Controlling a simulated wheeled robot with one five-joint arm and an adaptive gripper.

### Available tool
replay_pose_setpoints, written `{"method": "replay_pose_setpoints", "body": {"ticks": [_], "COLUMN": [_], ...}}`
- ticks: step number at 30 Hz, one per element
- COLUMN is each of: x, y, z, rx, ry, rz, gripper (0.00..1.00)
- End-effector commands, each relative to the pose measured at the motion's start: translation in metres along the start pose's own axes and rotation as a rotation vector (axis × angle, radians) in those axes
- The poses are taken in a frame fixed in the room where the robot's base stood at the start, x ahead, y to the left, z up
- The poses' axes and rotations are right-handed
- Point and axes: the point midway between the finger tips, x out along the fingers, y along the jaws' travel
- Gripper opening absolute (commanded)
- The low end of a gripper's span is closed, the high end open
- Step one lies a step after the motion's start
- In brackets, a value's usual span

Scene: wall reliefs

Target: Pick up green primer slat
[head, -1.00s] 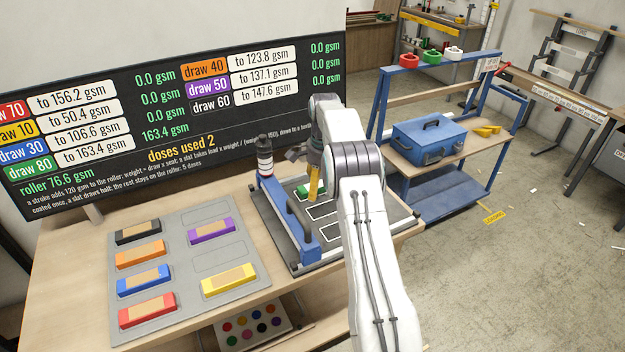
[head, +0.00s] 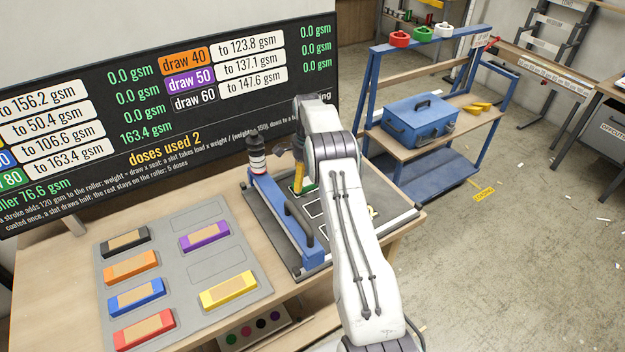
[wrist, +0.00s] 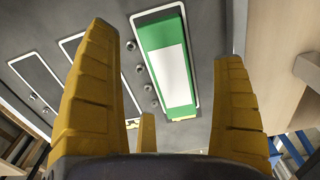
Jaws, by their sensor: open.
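The green primer slat (wrist: 172,62) shows in the wrist view with a white top face and green ends, lying in a white-outlined slot on a dark grey board. My gripper (wrist: 165,45) has its yellow fingers spread, one on each side of the slat in that view, with nothing between them. I cannot tell the height left between fingertips and slat. In the head view my gripper (head: 299,178) is over the dark board (head: 268,215), and only a sliver of green shows beside it.
A blue frame with a roller bar (head: 285,215) stands on the board, close left of my gripper. A grey tray (head: 215,268) holds black, orange, blue, red, purple and yellow slats. The dose display (head: 170,110) stands behind. A blue toolbox (head: 420,120) is on a rack at right.

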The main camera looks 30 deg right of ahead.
Motion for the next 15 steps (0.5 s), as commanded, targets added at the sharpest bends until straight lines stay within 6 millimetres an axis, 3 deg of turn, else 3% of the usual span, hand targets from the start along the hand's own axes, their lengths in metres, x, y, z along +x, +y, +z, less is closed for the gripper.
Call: {"method": "replay_pose_setpoints", "body": {"ticks": [6, 15], "x": [0.022, 0.030], "y": [0.001, 0.000], "z": [-0.001, -0.001], "rx": [0.000, -0.001], "ry": [-0.001, 0.000], "rz": [0.002, -0.001], "gripper": [0.89, 0.89]}}
